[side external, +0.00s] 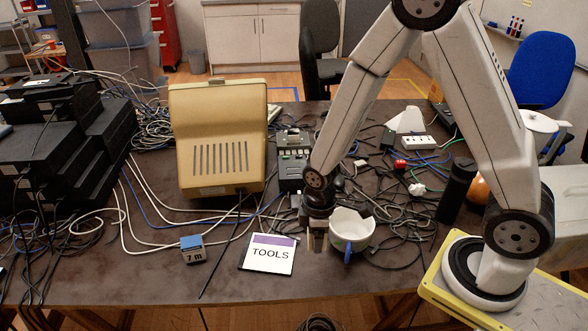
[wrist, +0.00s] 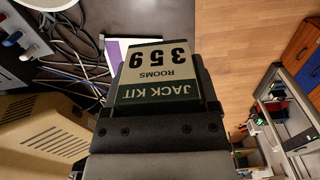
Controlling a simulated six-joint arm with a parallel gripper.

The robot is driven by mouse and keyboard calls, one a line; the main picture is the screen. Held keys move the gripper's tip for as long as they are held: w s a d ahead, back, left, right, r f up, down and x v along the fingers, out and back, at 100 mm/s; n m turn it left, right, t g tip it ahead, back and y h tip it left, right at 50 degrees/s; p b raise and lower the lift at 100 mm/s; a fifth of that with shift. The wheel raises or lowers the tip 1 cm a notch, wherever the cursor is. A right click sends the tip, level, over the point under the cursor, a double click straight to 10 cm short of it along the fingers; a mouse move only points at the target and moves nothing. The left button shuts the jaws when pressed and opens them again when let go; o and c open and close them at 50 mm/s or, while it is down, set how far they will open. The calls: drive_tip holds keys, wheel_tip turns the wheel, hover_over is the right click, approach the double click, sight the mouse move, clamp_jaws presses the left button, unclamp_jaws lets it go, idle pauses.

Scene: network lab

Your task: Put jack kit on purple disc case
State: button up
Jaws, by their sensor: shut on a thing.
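The jack kit (wrist: 158,78) is a small box with a cream and dark green label reading "JACK KIT" and "ROOMS 359", upside down in the wrist view. My gripper (side external: 318,242) is shut on it; in the side view the kit is hard to make out between the fingers. The purple disc case (side external: 268,254) lies flat on the table, white with a purple band and the word "TOOLS". My gripper is above the table, to the right of the case and apart from it in the side view. Part of the case (wrist: 113,50) shows beyond the kit in the wrist view.
A white bowl-like cup (side external: 351,229) with a blue handle stands close to the right of my gripper. A blue "7 m" box (side external: 193,248) sits left of the case. Cables, a beige terminal (side external: 220,136) and black units (side external: 65,150) fill the back and left.

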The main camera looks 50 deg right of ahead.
drive_tip(key=shift+a+r+n, duration=0.1)
drive_tip(key=shift+a+n, duration=0.2)
drive_tip(key=shift+a, duration=0.2)
drive_tip(key=shift+w, duration=0.1)
drive_tip(key=w+f, duration=0.4)
drive_tip(key=w, duration=0.5)
hover_over(268, 252)
drive_tip(key=s, duration=0.1)
wheel_tip(268, 252, down, 4)
drive_tip(key=shift+s+d+f, duration=0.15)
drive_tip(key=shift+f, duration=0.1)
drive_tip(key=shift+w+f, duration=0.45)
drive_tip(key=shift+w+f, duration=0.25)
drive_tip(key=shift+f, duration=1.55)
